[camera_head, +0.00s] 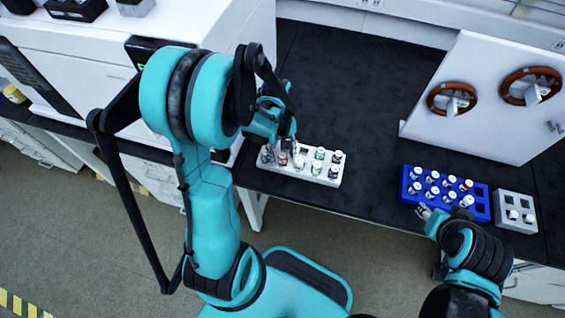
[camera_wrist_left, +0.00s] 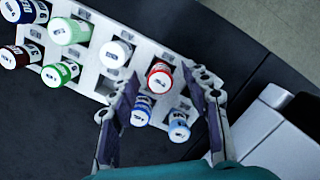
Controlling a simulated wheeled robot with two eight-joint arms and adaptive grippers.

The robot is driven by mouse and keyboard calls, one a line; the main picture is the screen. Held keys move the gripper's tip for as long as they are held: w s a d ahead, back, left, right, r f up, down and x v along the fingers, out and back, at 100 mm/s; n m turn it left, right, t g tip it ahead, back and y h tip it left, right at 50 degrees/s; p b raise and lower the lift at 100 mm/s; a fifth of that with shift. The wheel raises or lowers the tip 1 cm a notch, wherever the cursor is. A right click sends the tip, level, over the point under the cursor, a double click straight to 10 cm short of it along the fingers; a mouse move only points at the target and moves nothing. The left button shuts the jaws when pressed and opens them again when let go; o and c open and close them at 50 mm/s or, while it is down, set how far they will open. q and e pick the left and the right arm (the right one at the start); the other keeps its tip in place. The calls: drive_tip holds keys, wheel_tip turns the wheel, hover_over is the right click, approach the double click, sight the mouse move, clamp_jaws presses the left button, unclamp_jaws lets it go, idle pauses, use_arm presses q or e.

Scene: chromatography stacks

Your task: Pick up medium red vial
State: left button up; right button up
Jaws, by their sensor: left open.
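A white rack (camera_head: 318,178) holds several capped vials on the dark bench. A red vial (camera_head: 282,159) with a white cap stands in the rack; it also shows in the left wrist view (camera_wrist_left: 159,77). My left gripper (camera_head: 284,138) is above the left part of the rack. In the left wrist view my left gripper (camera_wrist_left: 160,80) is open, its fingers on either side of the red vial and two blue-labelled vials (camera_wrist_left: 142,108). Contact cannot be told. A darker red vial (camera_wrist_left: 14,57) stands at the far left there. My right gripper (camera_head: 424,211) is near the blue rack; its opening is unclear.
A blue rack (camera_head: 482,207) with several vials and a small grey rack (camera_head: 502,203) stand on the right. A white panel with brown rings (camera_head: 490,105) stands behind them. A white instrument (camera_head: 90,65) is at left. Dark bench behind the white rack is clear.

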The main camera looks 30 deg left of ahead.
use_arm(q)
drive_tip(key=shift+f, duration=0.45)
drive_tip(key=shift+r, duration=0.1)
clamp_jaws()
drive_tip(key=shift+r, duration=0.1)
